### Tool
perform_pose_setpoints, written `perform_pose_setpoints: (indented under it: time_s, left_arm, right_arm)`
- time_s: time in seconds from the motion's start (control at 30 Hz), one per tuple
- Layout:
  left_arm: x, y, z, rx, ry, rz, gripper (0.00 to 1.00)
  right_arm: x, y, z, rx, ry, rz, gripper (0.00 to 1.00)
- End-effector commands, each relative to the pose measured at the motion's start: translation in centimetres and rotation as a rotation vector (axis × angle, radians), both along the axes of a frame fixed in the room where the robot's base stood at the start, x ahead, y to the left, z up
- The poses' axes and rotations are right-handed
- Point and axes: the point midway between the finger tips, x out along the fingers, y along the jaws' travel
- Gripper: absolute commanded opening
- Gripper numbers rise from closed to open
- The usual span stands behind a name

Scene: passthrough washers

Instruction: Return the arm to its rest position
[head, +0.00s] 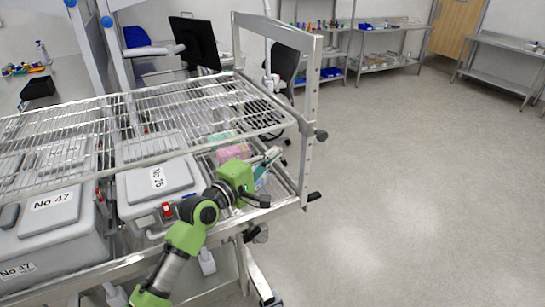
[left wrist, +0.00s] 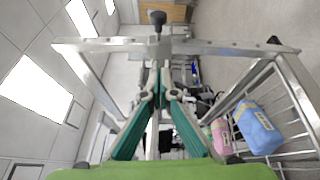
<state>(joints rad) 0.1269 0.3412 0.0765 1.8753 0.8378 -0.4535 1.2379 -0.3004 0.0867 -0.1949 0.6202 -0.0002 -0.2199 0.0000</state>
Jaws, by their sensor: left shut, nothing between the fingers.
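My left arm, green and grey, comes in from the bottom of the head view. Its left gripper (head: 272,154) is at the right end of the wire rack, beside the rack's upright post. In the left wrist view the two teal-padded fingers of the gripper (left wrist: 159,78) meet at their tips with nothing between them. My right gripper is not in view.
The wire rack (head: 190,103) has a metal end frame (head: 308,130) close to the gripper. Grey cases marked No 25 (head: 158,180) and No 47 (head: 54,204) stand under its top grid. Pink (left wrist: 222,137) and blue (left wrist: 259,128) packs lie nearby. Open floor (head: 420,190) lies right.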

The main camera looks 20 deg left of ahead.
Motion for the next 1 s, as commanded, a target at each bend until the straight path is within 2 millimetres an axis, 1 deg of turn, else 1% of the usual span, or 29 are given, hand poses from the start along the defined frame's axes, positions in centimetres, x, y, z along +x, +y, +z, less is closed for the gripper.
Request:
perform_pose_setpoints:
  time_s: [0.03, 0.1, 0.17, 0.47, 0.57, 0.67, 0.7, 0.77, 0.8, 0.87, 0.9, 0.97, 1.0]
  left_arm:
    - [-0.1, 0.0, 0.0, 0.000, 0.000, 0.000, 0.00]
    - [0.0, 0.0, 0.0, 0.000, 0.000, 0.000, 0.00]
    - [0.0, 0.0, 0.0, 0.000, 0.000, 0.000, 0.00]
    - [-0.1, -0.1, -0.1, 0.003, 0.002, -0.001, 0.00]
    - [-0.7, -0.9, -1.5, 0.057, 0.028, -0.016, 0.00]
    - [-2.6, -3.0, -4.9, 0.204, 0.090, -0.057, 0.00]
    - [-3.9, -4.1, -6.8, 0.291, 0.126, -0.084, 0.00]
    - [-6.4, -5.8, -10.1, 0.443, 0.186, -0.136, 0.00]
    - [-8.3, -6.8, -12.3, 0.553, 0.228, -0.178, 0.00]
    - [-11.5, -8.0, -15.5, 0.717, 0.288, -0.248, 0.00]
    - [-13.8, -8.5, -17.4, 0.826, 0.328, -0.299, 0.00]
    - [-17.2, -9.1, -19.8, 0.973, 0.381, -0.379, 0.00]
    - [-19.3, -9.2, -21.1, 1.059, 0.413, -0.428, 0.00]
  right_arm:
    - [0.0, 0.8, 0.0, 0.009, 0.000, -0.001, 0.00]
    - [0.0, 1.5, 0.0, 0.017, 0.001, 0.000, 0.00]
    - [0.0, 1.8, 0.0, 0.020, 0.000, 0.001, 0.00]
    - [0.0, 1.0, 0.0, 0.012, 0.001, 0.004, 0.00]
    - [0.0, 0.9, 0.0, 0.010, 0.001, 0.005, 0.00]
    - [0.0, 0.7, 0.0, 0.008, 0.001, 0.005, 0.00]
    - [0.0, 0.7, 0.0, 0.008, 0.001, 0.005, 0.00]
    - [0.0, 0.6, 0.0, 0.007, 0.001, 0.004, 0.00]
    - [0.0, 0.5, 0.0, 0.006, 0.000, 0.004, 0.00]
    - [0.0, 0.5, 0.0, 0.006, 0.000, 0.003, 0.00]
    - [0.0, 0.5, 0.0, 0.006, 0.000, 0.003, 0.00]
    - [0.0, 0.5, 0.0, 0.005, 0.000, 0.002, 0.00]
    - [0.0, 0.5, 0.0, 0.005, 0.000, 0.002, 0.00]
